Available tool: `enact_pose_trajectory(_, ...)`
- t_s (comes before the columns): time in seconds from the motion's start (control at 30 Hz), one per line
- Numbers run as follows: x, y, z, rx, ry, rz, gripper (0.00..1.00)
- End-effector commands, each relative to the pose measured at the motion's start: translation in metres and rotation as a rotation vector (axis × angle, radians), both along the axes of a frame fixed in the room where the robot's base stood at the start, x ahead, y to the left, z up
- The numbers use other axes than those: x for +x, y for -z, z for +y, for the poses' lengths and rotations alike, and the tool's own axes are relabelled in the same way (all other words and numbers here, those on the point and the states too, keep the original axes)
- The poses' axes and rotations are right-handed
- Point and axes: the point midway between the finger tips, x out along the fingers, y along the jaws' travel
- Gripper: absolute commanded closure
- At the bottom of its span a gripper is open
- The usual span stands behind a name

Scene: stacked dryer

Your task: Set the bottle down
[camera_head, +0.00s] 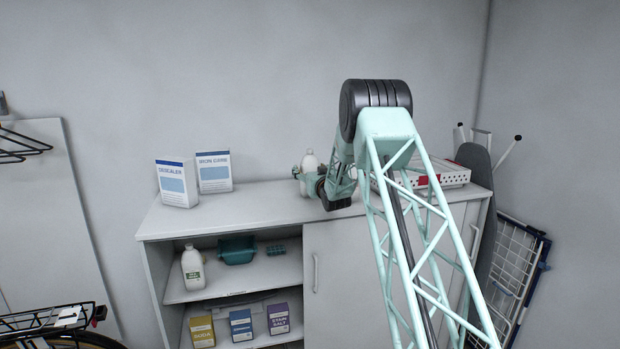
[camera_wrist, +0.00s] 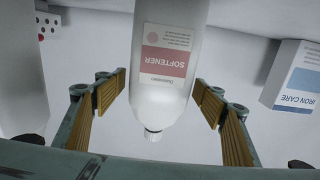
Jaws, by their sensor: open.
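A white bottle (camera_head: 309,159) with a red-and-white softener label stands on top of the white cabinet (camera_head: 238,206), toward the back, just left of my wrist. In the wrist view the bottle (camera_wrist: 165,50) looks upside down, with its cap toward the lower edge. My gripper (camera_head: 299,178) is beside the bottle in the head view. In the wrist view my gripper (camera_wrist: 160,82) is open, with one ribbed finger on each side of the bottle and a gap to both. The bottle's base is hidden in both views.
Two boxes, a descaler box (camera_head: 176,183) and an iron care box (camera_head: 214,172), stand left on the cabinet top. A white perforated case (camera_head: 446,173) lies to the right. Another white bottle (camera_head: 193,268) stands on the shelf below. Bare top lies between boxes and bottle.

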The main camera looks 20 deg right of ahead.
Motion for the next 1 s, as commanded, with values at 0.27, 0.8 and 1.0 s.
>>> enact_pose_trajectory(0.27,-0.0001,0.0,-0.0001,0.0,0.0,0.0,0.5)
enact_pose_trajectory(0.8,0.0001,-0.0024,-0.0001,-0.001,0.0,-0.003,0.76)
enact_pose_trajectory(1.0,0.0002,-0.0077,-0.0001,-0.001,0.0,-0.003,0.76)
